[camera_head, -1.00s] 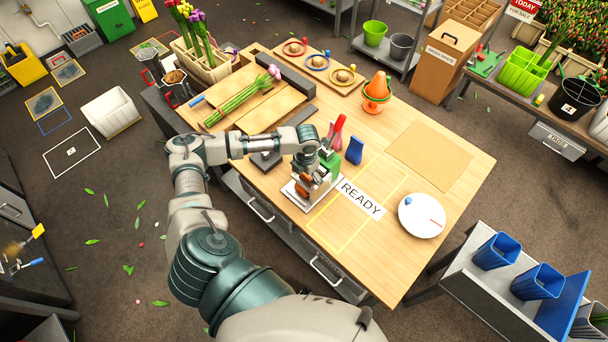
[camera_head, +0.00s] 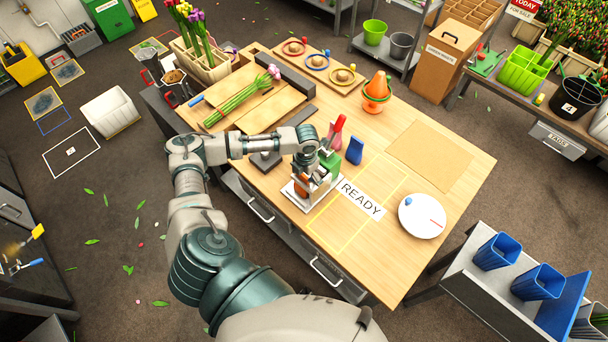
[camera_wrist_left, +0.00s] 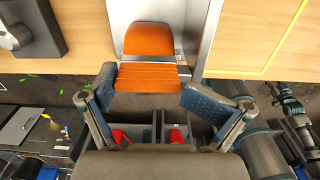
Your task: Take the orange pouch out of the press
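The orange pouch (camera_wrist_left: 152,42) shows in the left wrist view, sitting in the pale metal press (camera_wrist_left: 197,30) with its near end folded or ribbed. In the head view a bit of the pouch (camera_head: 301,188) shows at the press (camera_head: 297,204) on the table's front edge. My left gripper (camera_wrist_left: 148,84) has its fingers spread, one on each side of the pouch's near end. The pouch's edges are very close to the fingertips; I cannot tell whether they touch. My arm and gripper hide part of the press in the head view.
A READY label (camera_head: 361,198) and a yellow outlined area lie right of the press. A blue object (camera_head: 355,150) and a red-topped tool (camera_head: 338,127) stand close behind it. A brown mat (camera_head: 430,155) lies bare.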

